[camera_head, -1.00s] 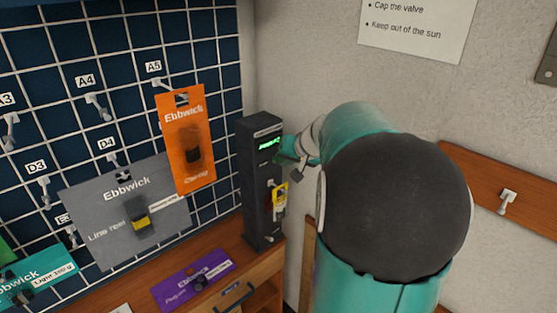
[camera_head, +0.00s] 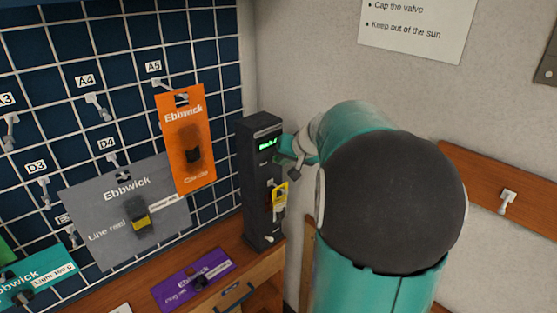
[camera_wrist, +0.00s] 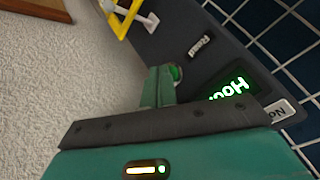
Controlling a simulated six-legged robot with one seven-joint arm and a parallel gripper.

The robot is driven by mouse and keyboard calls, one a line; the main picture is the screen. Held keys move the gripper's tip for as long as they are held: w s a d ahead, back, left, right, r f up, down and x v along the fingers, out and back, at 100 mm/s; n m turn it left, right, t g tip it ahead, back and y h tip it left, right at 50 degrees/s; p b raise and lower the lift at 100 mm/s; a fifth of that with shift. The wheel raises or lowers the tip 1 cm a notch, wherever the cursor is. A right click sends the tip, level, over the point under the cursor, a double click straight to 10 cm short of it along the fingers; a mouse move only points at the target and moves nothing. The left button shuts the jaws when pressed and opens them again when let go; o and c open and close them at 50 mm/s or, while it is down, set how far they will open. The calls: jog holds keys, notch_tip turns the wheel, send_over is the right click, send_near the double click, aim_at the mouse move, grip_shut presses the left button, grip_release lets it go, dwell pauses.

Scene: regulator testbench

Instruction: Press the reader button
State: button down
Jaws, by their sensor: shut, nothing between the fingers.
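The reader (camera_head: 262,190) is a dark upright post on the wooden bench by the wall corner, with a lit green display (camera_head: 267,145). In the wrist view the display (camera_wrist: 230,90) shows text beginning "Hoo", seen upside down and partly hidden. A round green button (camera_wrist: 176,72) sits on the reader's face near a small label that seems to say "Read" (camera_wrist: 200,46). My gripper (camera_wrist: 164,74) is shut and empty, its fingertips at the button and partly covering it. They look in contact, though how far the button is pushed cannot be told. In the head view my gripper (camera_head: 287,148) is beside the display.
A yellow tag (camera_head: 280,196) hangs on the reader below the display. An orange card (camera_head: 187,140) and a grey card (camera_head: 130,210) hang on the grid wall at left. A purple card (camera_head: 192,280) lies on the bench. A wooden rail with a hook (camera_head: 507,200) is at right.

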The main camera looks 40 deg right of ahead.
jog(key=shift+s, duration=0.85)
jog(key=shift+s, duration=0.1)
jog(key=shift+s, duration=2.4)
